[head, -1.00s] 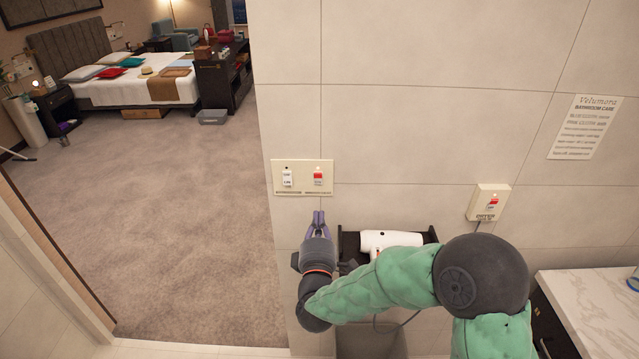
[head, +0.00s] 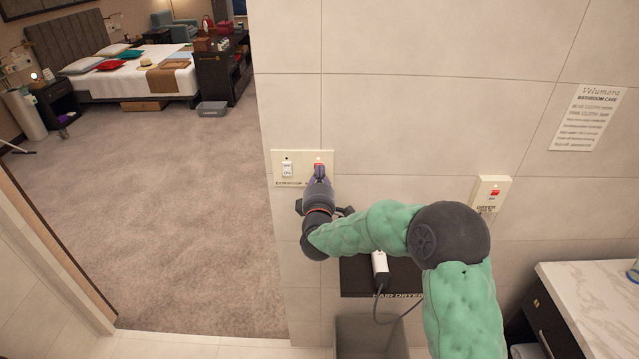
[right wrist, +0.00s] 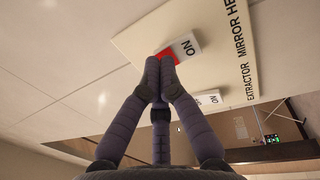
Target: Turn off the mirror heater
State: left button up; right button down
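The cream switch plate (head: 279,158) is on the tiled wall. Its left switch (head: 287,169) is white, above the word "EXTRACTOR". Its right switch has a red part and is mostly covered by my right gripper (head: 319,172) in the head view. In the right wrist view, this switch (right wrist: 186,47) shows a red part and a white part marked "ON", in line with the label "MIRROR HE…". My right gripper's fingers (right wrist: 161,66) are together and empty, with their tips at the red part. I cannot tell whether they touch it. My left gripper is out of view.
A separate switch box (head: 492,193) with a red switch, labelled as a dryer switch, is on the wall to the right. A dark hair dryer holder (head: 350,277) is below my right arm. A marble counter (head: 600,290) is at lower right.

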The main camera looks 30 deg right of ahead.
jog(key=shift+w+d+r, duration=0.1)
jog(key=shift+w+d, duration=0.05)
jog(key=shift+w, duration=0.1)
jog(key=shift+w+d+r+g+p, duration=0.1)
jog(key=shift+w+r+g+p, duration=0.15)
jog(key=shift+p, duration=0.8)
jog(key=shift+f, duration=0.2)
